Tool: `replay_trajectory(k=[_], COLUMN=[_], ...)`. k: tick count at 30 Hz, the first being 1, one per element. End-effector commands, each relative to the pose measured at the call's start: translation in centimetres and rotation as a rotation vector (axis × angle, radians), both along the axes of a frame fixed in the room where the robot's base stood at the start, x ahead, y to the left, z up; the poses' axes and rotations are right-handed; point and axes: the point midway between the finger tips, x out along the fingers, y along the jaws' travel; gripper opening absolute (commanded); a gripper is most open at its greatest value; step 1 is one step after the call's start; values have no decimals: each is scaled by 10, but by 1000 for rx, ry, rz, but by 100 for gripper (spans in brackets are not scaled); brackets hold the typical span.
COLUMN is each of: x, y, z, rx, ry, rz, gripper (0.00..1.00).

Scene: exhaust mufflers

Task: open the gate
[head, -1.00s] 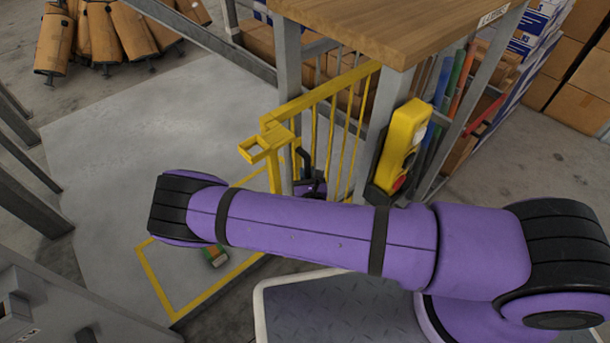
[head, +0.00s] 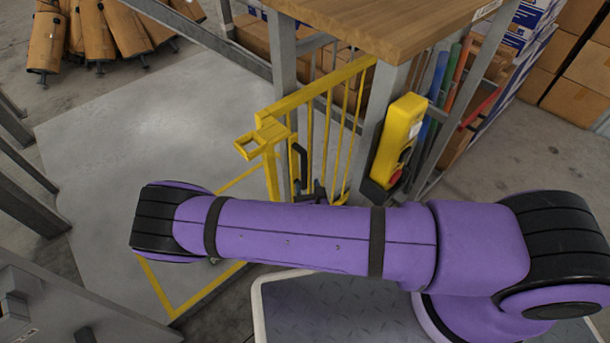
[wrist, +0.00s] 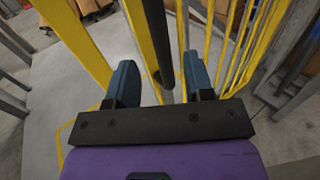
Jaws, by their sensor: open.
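The yellow barred gate (head: 325,125) stands between grey posts below the wooden top in the head view. A black upright handle (head: 299,165) is on it, and a yellow square bracket (head: 262,138) sits at its left end. In the wrist view the black handle (wrist: 157,40) runs down between my two blue-grey fingers. My gripper (wrist: 160,80) is open, with a finger on each side of the handle and visible space beside it. In the head view my purple arm hides most of the gripper and the lower gate.
A yellow control box (head: 400,140) with a red button is on the post right of the gate. A wooden top (head: 400,25) is above. Grey floor (head: 130,130) with a yellow line lies open to the left. Cardboard boxes (head: 570,75) stand at the right.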

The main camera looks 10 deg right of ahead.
Motion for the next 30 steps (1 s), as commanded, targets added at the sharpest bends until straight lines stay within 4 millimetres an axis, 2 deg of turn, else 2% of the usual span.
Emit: replay_trajectory(k=[3, 9, 30], x=[-19, -36, -39], y=[1, 1, 1], z=[0, 0, 0], rx=[-1, -2, -1], ry=[1, 0, 0], rz=[2, 0, 0], gripper=[48, 48, 48])
